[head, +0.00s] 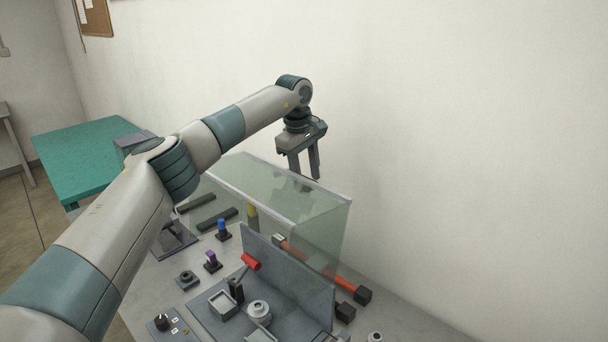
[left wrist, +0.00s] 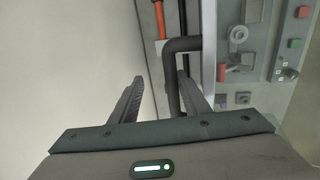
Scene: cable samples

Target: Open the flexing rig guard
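The flexing rig guard (head: 290,206) is a clear, greenish box-shaped cover with a pale top edge, standing on the bench against the wall; it looks closed. My left gripper (head: 306,174) points down at the far top edge of the guard. In the left wrist view, my left gripper (left wrist: 160,92) has its fingers apart. A dark bent handle bar (left wrist: 172,70) runs between them, nearer the right finger. I cannot tell whether that finger touches it. The handle is mostly hidden in the head view. My right gripper is not in view.
Blue (head: 222,226) and purple (head: 211,259) pieces, a black knob (head: 162,322) and small fixtures crowd the bench front. A white wall rises close behind. A green table (head: 80,150) is at left.

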